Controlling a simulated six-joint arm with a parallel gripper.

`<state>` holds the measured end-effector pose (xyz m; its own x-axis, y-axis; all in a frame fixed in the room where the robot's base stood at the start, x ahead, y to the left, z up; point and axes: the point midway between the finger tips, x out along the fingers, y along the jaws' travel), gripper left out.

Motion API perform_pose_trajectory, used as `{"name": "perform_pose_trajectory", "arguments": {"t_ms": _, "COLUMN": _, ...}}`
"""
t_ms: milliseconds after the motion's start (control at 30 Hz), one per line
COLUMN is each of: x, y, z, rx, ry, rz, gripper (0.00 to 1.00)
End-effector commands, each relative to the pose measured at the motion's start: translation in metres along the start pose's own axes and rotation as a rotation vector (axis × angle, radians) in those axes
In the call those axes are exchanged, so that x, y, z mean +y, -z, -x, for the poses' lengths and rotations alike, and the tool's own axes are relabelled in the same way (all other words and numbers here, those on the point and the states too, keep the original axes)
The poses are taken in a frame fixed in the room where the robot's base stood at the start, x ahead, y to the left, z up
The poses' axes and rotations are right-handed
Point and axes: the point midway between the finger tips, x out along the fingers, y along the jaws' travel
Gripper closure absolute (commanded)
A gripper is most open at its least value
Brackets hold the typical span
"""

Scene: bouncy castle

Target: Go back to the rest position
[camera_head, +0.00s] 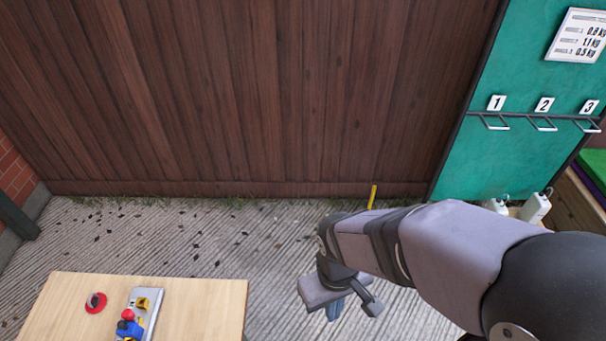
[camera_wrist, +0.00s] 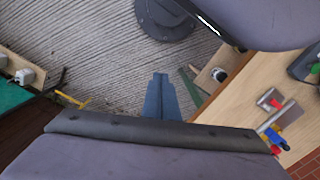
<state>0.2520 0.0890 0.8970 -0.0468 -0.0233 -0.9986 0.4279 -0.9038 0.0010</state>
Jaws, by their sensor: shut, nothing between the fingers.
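My gripper (camera_head: 335,309) hangs at the end of my bent arm, to the right of the wooden table, in the head view. It points down over the grooved floor. In the wrist view its blue fingers (camera_wrist: 160,96) lie together with nothing between them. The fingers touch nothing that I can see. Part of the gripper is hidden behind my wrist in the head view.
The wooden table (camera_head: 200,299) at lower left holds a red round object (camera_head: 95,302) and a grey tray (camera_head: 152,317) with yellow, blue and red parts. A green board (camera_head: 540,75) with numbered hooks and white bottles (camera_head: 536,208) are at right. Open floor (camera_head: 235,240) lies before the brown fence.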

Motion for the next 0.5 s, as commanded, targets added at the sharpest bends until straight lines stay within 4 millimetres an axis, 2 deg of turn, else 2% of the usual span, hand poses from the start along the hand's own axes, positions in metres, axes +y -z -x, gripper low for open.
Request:
{"name": "perform_pose_trajectory", "arguments": {"t_ms": 33, "x": 0.017, "y": -0.001, "z": 0.012, "rx": 0.011, "ry": 0.004, "rz": -0.080, "gripper": 1.00}}
{"name": "perform_pose_trajectory", "arguments": {"t_ms": 200, "x": 0.060, "y": -0.004, "z": 0.029, "rx": 0.043, "ry": 0.009, "rz": -0.277, "gripper": 1.00}}
{"name": "perform_pose_trajectory", "arguments": {"t_ms": 333, "x": 0.081, "y": -0.009, "z": 0.036, "rx": 0.052, "ry": 0.010, "rz": -0.375, "gripper": 1.00}}
{"name": "perform_pose_trajectory", "arguments": {"t_ms": 500, "x": 0.092, "y": -0.014, "z": 0.038, "rx": 0.051, "ry": 0.011, "rz": -0.433, "gripper": 1.00}}
